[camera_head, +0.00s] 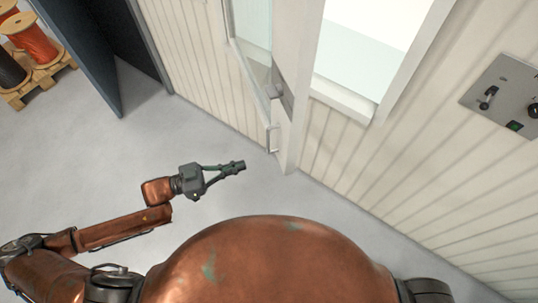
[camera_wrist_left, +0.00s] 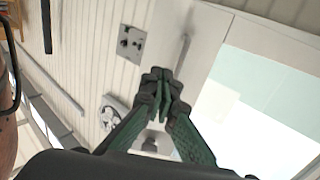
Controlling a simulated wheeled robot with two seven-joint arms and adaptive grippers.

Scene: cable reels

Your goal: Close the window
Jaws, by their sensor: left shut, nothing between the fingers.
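The white window sash (camera_head: 302,85) stands open, swung out from the pale panelled wall toward me, with a small bar handle (camera_head: 270,139) near its lower end. The bright window opening (camera_head: 368,45) is to the right of the sash. My left gripper (camera_head: 240,166) is shut and empty, a short gap to the left of the sash and a little below the handle. In the left wrist view the closed green fingers (camera_wrist_left: 162,88) show in front of the sash, with a bar handle (camera_wrist_left: 182,52) just beyond their tips. My right gripper is not in view.
A grey control panel (camera_head: 505,92) with a lever and knobs is on the wall at right. A dark open door (camera_head: 80,45) stands at upper left. Cable reels (camera_head: 30,40) sit on a wooden pallet beyond it. The grey floor (camera_head: 75,150) around my left arm is clear.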

